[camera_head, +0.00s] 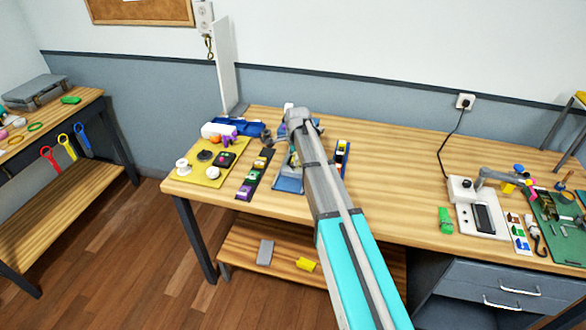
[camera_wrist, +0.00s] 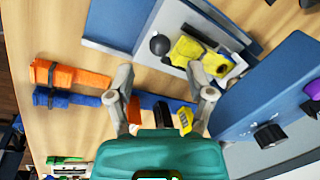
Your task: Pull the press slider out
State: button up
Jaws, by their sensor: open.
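A grey and blue fixture (camera_wrist: 128,18), which seems to be the press, fills the top middle of the wrist view. It carries a round black knob (camera_wrist: 158,45) and a yellow block (camera_wrist: 187,49); I cannot tell for sure which part is the slider. My gripper (camera_wrist: 160,72) is open, its two fingers apart, with the knob just beyond the fingertips in the picture. Nothing is visibly held. In the head view my arm hides most of the fixture; only part of its blue base (camera_head: 288,185) shows.
In the wrist view, orange (camera_wrist: 75,77) and blue (camera_wrist: 70,98) pieces lie left of my gripper. A blue panel (camera_wrist: 245,103) with a black dial stands close on the right. In the head view, a yellow board (camera_head: 208,178) is left; bare wooden tabletop (camera_head: 400,170) lies right.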

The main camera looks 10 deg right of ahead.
jog(key=shift+w+a+f+b, duration=0.1)
jog(key=shift+w+f+b, duration=0.1)
jog(key=shift+f+b, duration=0.8)
jog(key=shift+w+f+b, duration=0.2)
jog(key=shift+f+b, duration=0.6)
jog(key=shift+f, duration=0.3)
grip_shut()
